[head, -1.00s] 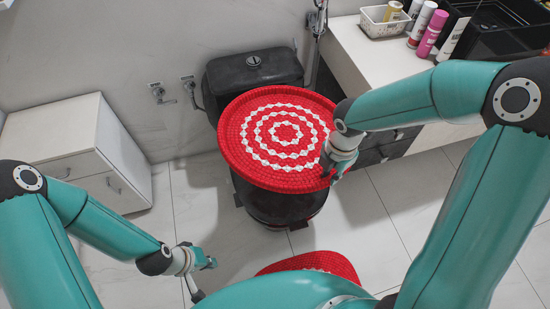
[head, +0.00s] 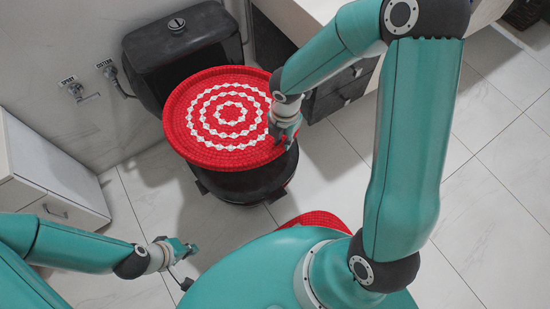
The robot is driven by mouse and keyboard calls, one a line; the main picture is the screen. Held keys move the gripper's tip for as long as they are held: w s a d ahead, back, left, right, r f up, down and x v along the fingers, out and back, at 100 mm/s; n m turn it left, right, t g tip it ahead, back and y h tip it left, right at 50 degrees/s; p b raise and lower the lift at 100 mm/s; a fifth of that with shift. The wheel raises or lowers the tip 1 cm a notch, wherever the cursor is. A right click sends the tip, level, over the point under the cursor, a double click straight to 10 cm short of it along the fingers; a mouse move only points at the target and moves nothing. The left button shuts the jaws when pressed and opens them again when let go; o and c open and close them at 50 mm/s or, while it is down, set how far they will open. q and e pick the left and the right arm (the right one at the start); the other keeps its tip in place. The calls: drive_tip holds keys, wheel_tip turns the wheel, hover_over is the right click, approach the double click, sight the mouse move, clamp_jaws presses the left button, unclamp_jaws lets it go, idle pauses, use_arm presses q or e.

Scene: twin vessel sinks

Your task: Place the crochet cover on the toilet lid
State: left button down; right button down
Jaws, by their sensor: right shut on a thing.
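The crochet cover (head: 205,108) is a round red disc with white rings. It sits over the black toilet (head: 255,183) and hides the lid, so I cannot tell whether it rests flat on it. My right gripper (head: 284,138) is shut on the cover's right front rim. My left gripper (head: 186,252) is empty, low over the floor to the front left of the toilet. Its fingers are small in the head view and their opening is unclear.
The black cistern (head: 150,58) stands behind the toilet against the wall. A white cabinet (head: 45,170) is at the left, and a counter with dark drawers (head: 345,90) at the right. A red mat (head: 318,218) lies on the floor, partly hidden by my body. Tiled floor at right is clear.

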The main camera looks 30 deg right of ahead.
drive_tip(key=b, duration=0.4)
hover_over(281, 167)
wheel_tip(281, 167, down, 10)
drive_tip(key=shift+d+f, duration=0.1)
wheel_tip(281, 167, down, 4)
drive_tip(key=shift+f+b, duration=0.15)
drive_tip(key=shift+b, duration=0.85)
drive_tip(key=c, duration=1.1)
unclamp_jaws()
